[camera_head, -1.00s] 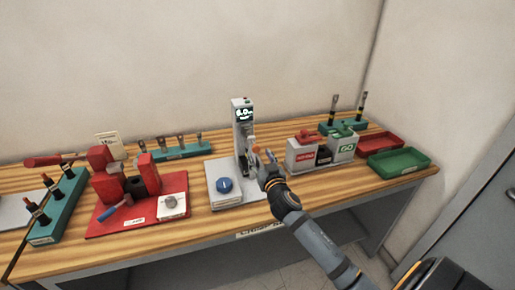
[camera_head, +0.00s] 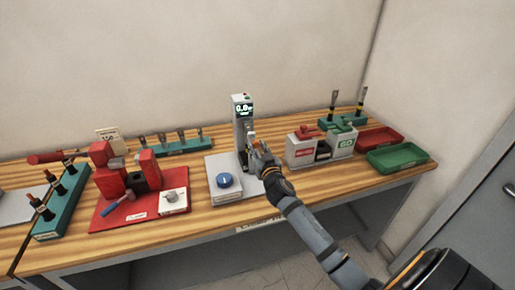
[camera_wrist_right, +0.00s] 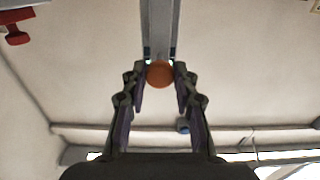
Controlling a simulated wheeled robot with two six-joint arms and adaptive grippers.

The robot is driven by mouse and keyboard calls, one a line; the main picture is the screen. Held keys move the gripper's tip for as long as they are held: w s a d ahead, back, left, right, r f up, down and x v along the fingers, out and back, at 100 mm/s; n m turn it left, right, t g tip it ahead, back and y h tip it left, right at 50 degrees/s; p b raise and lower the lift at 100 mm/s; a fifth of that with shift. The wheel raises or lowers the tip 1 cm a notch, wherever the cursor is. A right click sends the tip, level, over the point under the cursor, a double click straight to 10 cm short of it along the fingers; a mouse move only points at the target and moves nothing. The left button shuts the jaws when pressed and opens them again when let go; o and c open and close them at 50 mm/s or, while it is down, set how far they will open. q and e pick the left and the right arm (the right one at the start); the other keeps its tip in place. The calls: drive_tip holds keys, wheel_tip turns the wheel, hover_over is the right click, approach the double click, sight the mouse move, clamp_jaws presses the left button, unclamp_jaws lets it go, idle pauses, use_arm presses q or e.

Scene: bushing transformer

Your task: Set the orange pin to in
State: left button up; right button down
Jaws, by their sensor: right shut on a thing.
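The orange pin (camera_wrist_right: 160,74) shows as a round orange end between the fingertips in the right wrist view. My right gripper (camera_wrist_right: 160,80) is shut on it, one finger on each side. A grey post lies directly beyond the pin in that view. My left gripper is not in view.
The tester's base carries a blue knob (camera_head: 224,181). A red fixture (camera_head: 125,182) stands to the left. Grey boxes with red and green labels (camera_head: 321,147) stand close right of my gripper. Red (camera_head: 380,139) and green (camera_head: 398,157) trays lie further right. The front table edge is clear.

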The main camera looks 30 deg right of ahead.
drive_tip(key=b+x, duration=0.1)
drive_tip(key=x, duration=0.2)
drive_tip(key=shift+w, duration=0.3)
drive_tip(key=c, duration=1)
unclamp_jaws()
drive_tip(key=shift+s, duration=0.1)
drive_tip(key=v, duration=1.2)
